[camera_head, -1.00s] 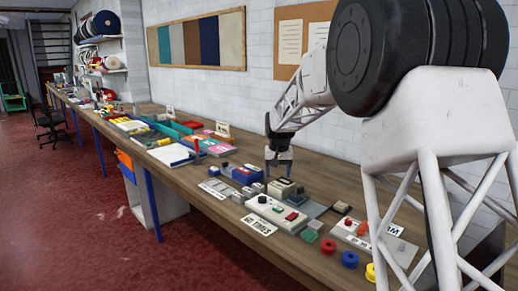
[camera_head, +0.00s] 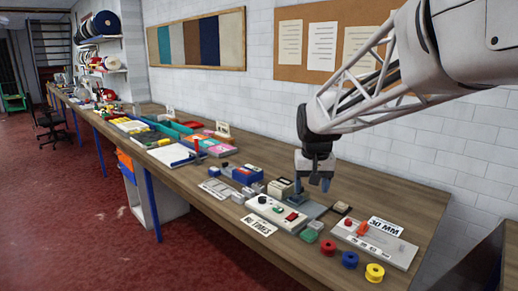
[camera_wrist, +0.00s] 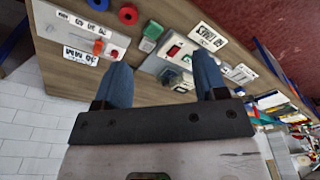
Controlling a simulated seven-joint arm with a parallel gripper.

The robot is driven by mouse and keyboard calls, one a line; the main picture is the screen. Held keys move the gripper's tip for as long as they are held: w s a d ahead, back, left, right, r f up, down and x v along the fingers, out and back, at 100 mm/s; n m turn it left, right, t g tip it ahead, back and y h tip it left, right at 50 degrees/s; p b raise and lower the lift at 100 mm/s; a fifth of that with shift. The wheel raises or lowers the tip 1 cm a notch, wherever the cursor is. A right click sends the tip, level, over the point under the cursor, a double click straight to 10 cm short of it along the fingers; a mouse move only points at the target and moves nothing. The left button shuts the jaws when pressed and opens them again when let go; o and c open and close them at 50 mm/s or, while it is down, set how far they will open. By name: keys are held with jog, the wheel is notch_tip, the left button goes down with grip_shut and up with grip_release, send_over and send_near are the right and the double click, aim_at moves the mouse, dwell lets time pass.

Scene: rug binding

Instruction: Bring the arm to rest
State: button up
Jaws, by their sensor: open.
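My gripper (camera_head: 313,184) hangs above the bench near the white control box, its fingers pointing down. In the wrist view my gripper (camera_wrist: 160,75) shows two blue fingers spread wide apart with nothing between them. The wooden bench (camera_head: 400,186) lies below, and the fingers look clear of it. My arm reaches in from the upper right of the head view.
A pinboard (camera_head: 335,47) hangs behind. The bench's right end is bare.

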jog(key=s+d+f, duration=0.1)
jog(key=s+f, duration=0.1)
jog(key=s, duration=0.8)
jog(key=s+d+f, duration=0.2)
jog(key=s, duration=0.9)
jog(key=s+d+f+t, duration=0.1)
jog(key=s+f, duration=0.1)
jog(key=s, duration=0.8)
jog(key=shift+s+d+f, duration=0.15)
jog(key=shift+s+d, duration=0.15)
